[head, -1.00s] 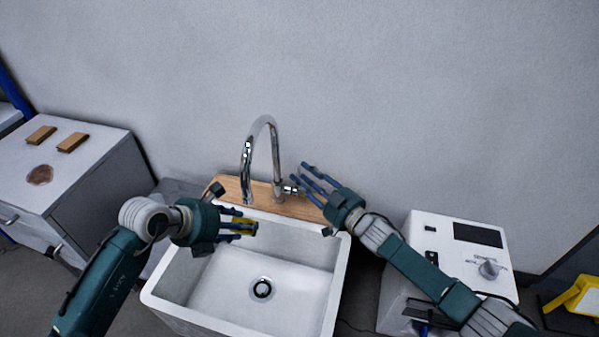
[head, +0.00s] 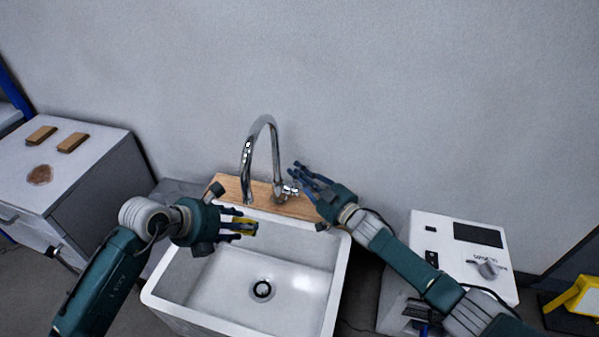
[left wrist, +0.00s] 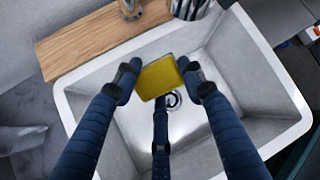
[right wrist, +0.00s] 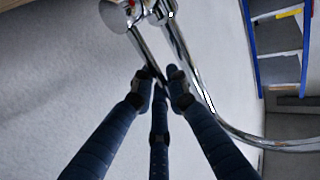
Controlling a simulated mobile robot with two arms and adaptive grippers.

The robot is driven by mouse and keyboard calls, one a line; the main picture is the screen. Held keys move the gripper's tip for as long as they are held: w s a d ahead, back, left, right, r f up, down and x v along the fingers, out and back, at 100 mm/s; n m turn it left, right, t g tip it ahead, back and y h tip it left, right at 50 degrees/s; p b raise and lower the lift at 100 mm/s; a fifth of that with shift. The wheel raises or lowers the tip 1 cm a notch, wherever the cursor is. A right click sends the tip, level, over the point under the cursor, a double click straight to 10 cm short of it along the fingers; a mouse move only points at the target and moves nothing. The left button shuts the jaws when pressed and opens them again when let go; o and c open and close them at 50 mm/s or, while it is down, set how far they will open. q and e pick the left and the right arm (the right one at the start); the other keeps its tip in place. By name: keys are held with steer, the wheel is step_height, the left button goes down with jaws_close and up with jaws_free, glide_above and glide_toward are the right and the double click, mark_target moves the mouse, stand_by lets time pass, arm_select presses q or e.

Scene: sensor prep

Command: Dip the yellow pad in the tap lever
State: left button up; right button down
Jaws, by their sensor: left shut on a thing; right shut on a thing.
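The yellow pad (left wrist: 158,78) is held between the fingers of my left gripper (left wrist: 162,84), over the white sink basin. In the head view the pad (head: 245,227) shows at the left fingertips, left of and below the chrome tap (head: 275,160). My right gripper (head: 296,178) is at the right side of the tap. In the right wrist view its fingertips (right wrist: 160,80) close around the thin tap lever (right wrist: 143,48), which runs down from the tap body. The lever is mostly hidden by the fingers in the head view.
The white sink (head: 215,300) with a dark drain stands below both hands. A wooden board (head: 232,187) lies behind it under the tap. A grey cabinet (head: 95,180) with wooden blocks stands left. A white device (head: 465,262) stands right.

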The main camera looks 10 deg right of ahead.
steer(key=shift+s+a+n+t, duration=0.15)
steer(key=shift+s+n+t, duration=0.15)
steer(key=shift+s+n, duration=0.1)
steer(key=c, duration=1.8)
jaws_free()
step_height(320, 180, up, 10)
